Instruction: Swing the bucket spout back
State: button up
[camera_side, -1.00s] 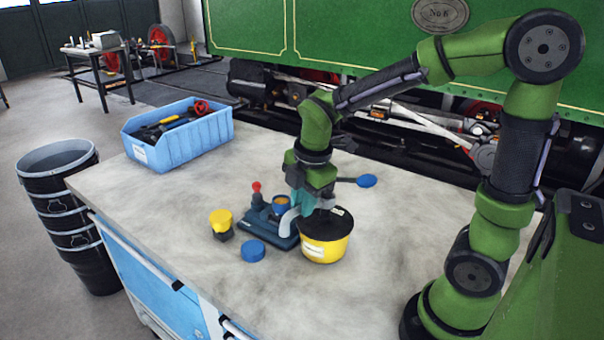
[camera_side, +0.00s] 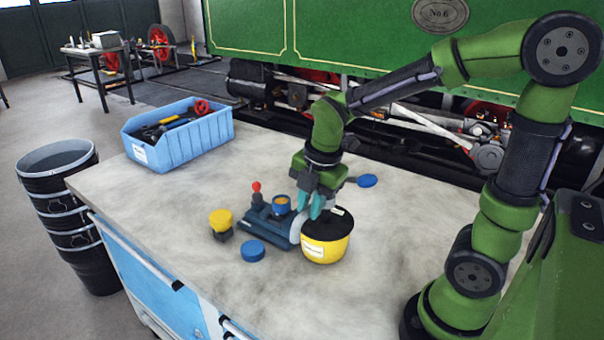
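The yellow bucket (camera_side: 327,245) with a black top stands upright on the grey bench. A grey spout (camera_side: 297,229) shows at its left side, between it and the dark blue device (camera_side: 268,226); part of the spout is hidden. My gripper (camera_side: 310,207) points down just above the bucket's back left rim and the spout. Its two teal fingers look apart, with a gap between them. I see nothing held between them, and I cannot tell whether a finger touches the spout.
A yellow-topped knob (camera_side: 221,222) and a blue round cap (camera_side: 253,251) sit left of the device. A blue disc (camera_side: 367,181) is behind the bucket. A blue bin (camera_side: 180,143) of tools stands at the back left. The bench front is clear.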

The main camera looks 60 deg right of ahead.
jog(key=o, duration=0.4)
jog(key=shift+o, duration=0.2)
jog(key=s+r, duration=0.3)
jog(key=r, duration=1.3)
jog(key=shift+s+r, duration=0.15)
jog(key=shift+r, duration=0.15)
jog(key=shift+d, duration=0.1)
jog(key=s+a+f+m+t+y, duration=0.1)
jog(key=f+m, duration=0.3)
jog(key=m, duration=0.7)
jog(key=s+a+f+m+t+y, duration=0.1)
jog(key=s+a+f+m+t, duration=0.1)
jog(key=m, duration=0.9)
notch_tip(320, 180, down, 2)
jog(key=shift+s+a+f+t, duration=0.1)
jog(key=shift+s+a+t, duration=0.3)
jog(key=shift+s+t, duration=0.45)
